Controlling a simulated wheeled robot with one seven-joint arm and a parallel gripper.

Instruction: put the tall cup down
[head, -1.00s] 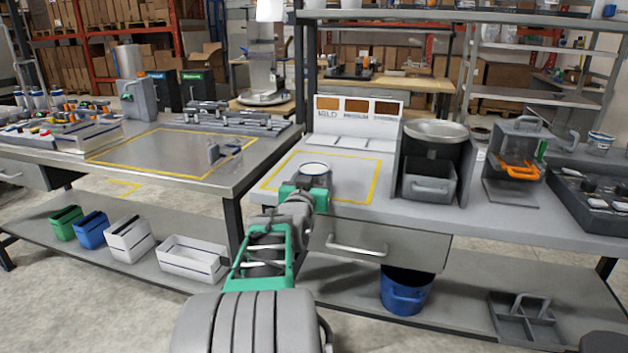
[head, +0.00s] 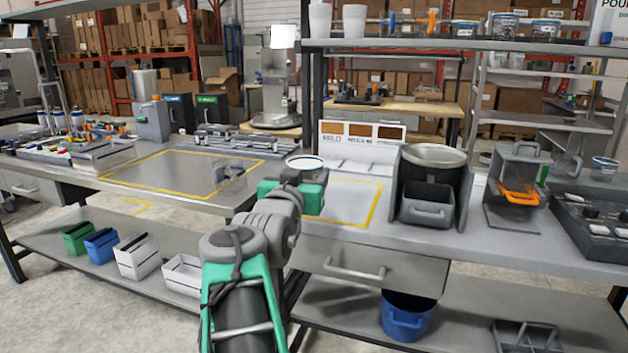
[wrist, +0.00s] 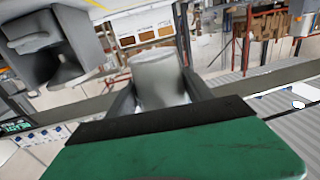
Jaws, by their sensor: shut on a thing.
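A whitish tall cup (wrist: 158,80) stands between the two dark fingers of my gripper (wrist: 160,92) in the wrist view, and the gripper is shut on it. In the head view the round pale rim of the cup (head: 305,163) shows above my gripper (head: 303,181). The rest of the cup is hidden there behind the green wrist. My gripper is in front of the yellow-outlined area (head: 372,205) on the right bench. I cannot tell the gap between the cup's base and the bench top.
A dispenser with a round bowl (head: 434,156) and a grey drawer-like bin (head: 427,205) stand to the right. A card stand (head: 360,138) is behind. A shelf (head: 440,43) runs overhead.

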